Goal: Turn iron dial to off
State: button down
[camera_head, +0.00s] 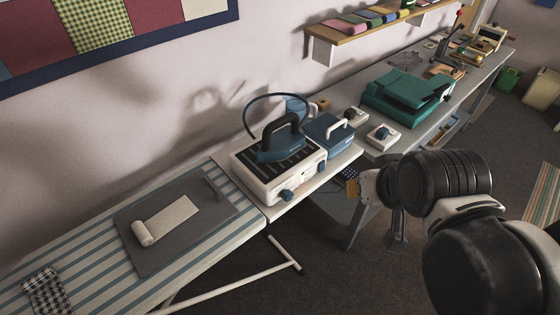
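A dark blue iron (281,142) with a black handle sits on a white and black base station (262,188) at the ironing board's far end. A blue knob (287,195) shows on the station's front, with another small dark blue part near its right corner. I cannot read any dial setting or tell which one is the iron dial.
A striped ironing board (95,270) holds a grey mat with a pale roll and a checked cloth. A blue box (326,133) with a white handle stands right of the station. A workbench (376,146) behind carries a teal machine (405,96). A wall shelf (370,30) hangs above.

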aim_at(287, 195)
jog(key=k+l+u, duration=0.15)
jog(key=u, duration=0.25)
jog(key=k+u, duration=0.25)
jog(key=u, duration=0.2)
jog(key=k+u, duration=0.25)
jog(key=u, duration=0.15)
jog(key=k+j+u, duration=0.1)
jog(key=u, duration=0.3)
jog(key=k, duration=0.15)
